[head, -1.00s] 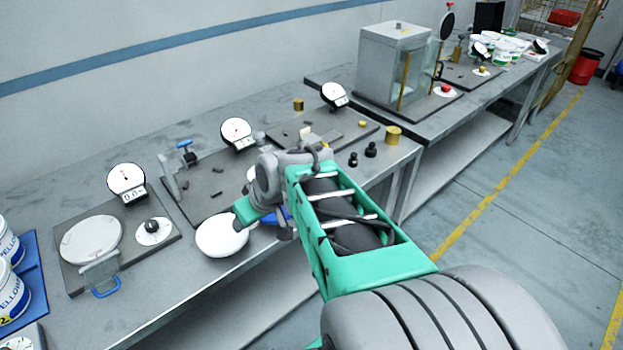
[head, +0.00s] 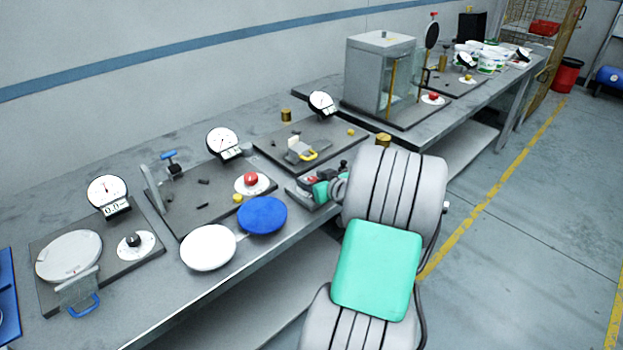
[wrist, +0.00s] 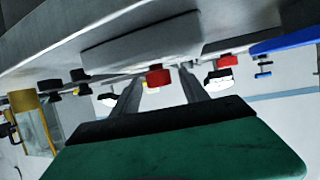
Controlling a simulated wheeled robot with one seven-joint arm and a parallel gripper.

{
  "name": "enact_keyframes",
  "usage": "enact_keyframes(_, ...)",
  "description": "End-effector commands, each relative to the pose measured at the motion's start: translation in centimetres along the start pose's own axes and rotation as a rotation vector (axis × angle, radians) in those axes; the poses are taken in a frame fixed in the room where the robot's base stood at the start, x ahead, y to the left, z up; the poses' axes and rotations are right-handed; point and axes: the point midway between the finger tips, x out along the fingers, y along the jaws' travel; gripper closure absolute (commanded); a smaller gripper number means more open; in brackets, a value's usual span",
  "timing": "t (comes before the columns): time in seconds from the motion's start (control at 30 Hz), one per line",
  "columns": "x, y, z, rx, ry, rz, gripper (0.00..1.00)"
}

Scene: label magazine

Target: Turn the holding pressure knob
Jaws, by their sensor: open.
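The labels are too small to read, so I cannot tell which knob is the holding pressure one. A red knob (wrist: 158,76) is straight ahead in the wrist view, between the lines of my fingers. My gripper (wrist: 161,82) is open, and I cannot tell whether it touches the knob. In the head view, my gripper (head: 320,188) is low at the front of the middle station, partly hidden by my arm, with a bit of red (head: 312,180) beside it. Another red knob (head: 250,179) sits on a white dial at the station to the left; it also shows in the wrist view (wrist: 228,60).
A black knob (head: 133,240) is on the leftmost station. A blue disc (head: 262,215) and a white disc (head: 208,247) are at the bench's front edge. Gauges stand behind.

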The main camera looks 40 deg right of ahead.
Motion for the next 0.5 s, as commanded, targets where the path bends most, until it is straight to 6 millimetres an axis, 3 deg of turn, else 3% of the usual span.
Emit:
enact_keyframes(0.23, 0.18, 0.03, 0.01, 0.0, 0.0, 0.001, 0.48)
enact_keyframes(0.5, 0.17, -0.01, 0.01, 0.0, -0.001, 0.0, 0.7)
